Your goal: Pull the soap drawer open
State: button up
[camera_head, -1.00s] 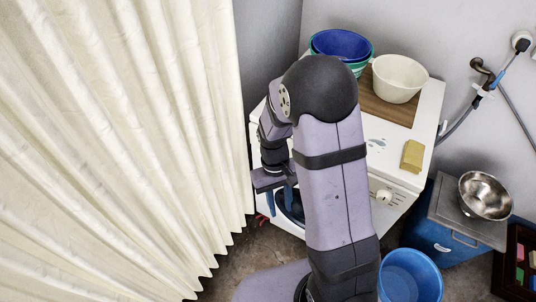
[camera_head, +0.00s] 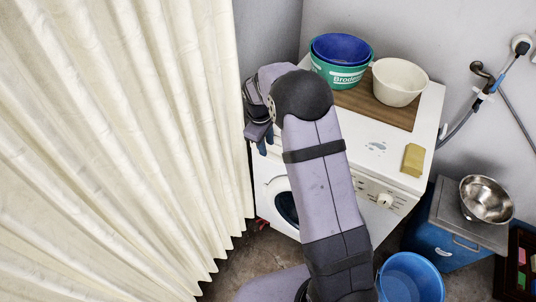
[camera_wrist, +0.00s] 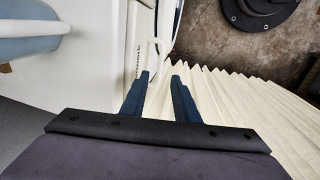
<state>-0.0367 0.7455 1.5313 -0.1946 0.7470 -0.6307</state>
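The white washing machine (camera_head: 272,171) stands against the wall, its round door (camera_head: 286,207) partly hidden by my arm. In the wrist view, a pale handle-like loop (camera_wrist: 155,43) sticks out from the machine's front (camera_wrist: 132,45); it looks like the soap drawer's handle. In the head view the drawer is hidden behind my arm. My gripper (camera_head: 264,143) is at the machine's upper left front corner. In the wrist view my gripper (camera_wrist: 160,80) is open, its two blue fingers apart and empty. The loop lies just beyond the fingertips, roughly in line with the gap.
A cream curtain (camera_head: 120,150) hangs close to the left of the machine. Stacked blue and green tubs (camera_head: 340,70), a cream bowl (camera_head: 398,82) and a yellow sponge (camera_head: 413,160) are on top. A blue bucket (camera_head: 410,278) and a blue cabinet (camera_head: 440,245) stand to the right.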

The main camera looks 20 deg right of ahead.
notch_tip(320, 180, down, 7)
jog(key=p, duration=0.1)
jog(key=shift+w+d, duration=0.45)
grip_shut()
